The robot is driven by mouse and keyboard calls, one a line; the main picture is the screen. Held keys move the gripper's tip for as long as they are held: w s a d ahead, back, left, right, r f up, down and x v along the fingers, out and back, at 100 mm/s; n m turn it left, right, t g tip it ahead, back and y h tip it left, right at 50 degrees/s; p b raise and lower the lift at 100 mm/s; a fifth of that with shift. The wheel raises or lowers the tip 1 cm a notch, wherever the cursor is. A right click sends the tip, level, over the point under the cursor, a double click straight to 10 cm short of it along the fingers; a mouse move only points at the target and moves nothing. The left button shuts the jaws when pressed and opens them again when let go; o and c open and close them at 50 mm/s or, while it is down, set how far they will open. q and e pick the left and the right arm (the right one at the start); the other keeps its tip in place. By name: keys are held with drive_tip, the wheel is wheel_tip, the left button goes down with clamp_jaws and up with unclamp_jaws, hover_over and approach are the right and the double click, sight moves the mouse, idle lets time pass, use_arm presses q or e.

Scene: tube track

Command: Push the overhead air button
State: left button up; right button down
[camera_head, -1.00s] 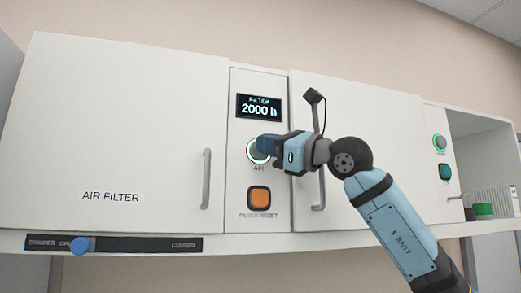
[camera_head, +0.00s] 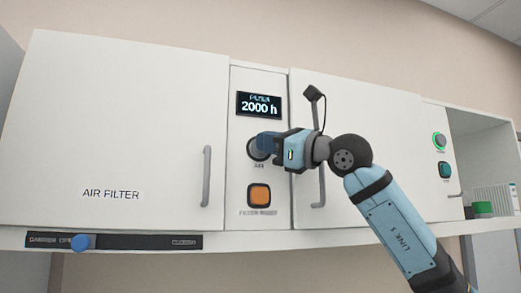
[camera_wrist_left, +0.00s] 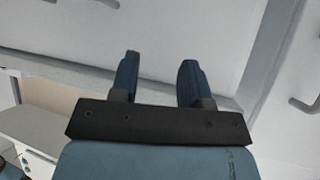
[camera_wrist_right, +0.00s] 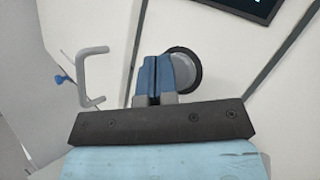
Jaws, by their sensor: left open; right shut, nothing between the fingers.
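The round AIR button (camera_head: 253,150) is on the narrow centre panel, under the display, and my right gripper partly covers it. Its ring is dark and unlit. My right gripper (camera_head: 264,143) is shut and empty, with its fingertips at the button in the head view. In the right wrist view the shut fingers (camera_wrist_right: 157,62) overlap the left part of the grey button (camera_wrist_right: 186,72) with its dark ring; I cannot tell whether they touch it. My left gripper (camera_wrist_left: 158,75) is open and empty in the left wrist view, below the cabinets; it is not in the head view.
The display (camera_head: 259,104) reads 2000 h. An orange filter reset button (camera_head: 259,196) sits below the AIR button. Cabinet handles (camera_head: 206,177) stand out on both sides. A damper slider with a blue knob (camera_head: 81,242) is at lower left. A green-ringed button (camera_head: 440,141) is at right.

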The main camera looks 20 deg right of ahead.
drive_tip(key=shift+s, duration=0.6)
drive_tip(key=shift+b, duration=0.3)
drive_tip(key=s+b, duration=0.3)
drive_tip(key=s, duration=0.3)
drive_tip(key=shift+d, duration=0.1)
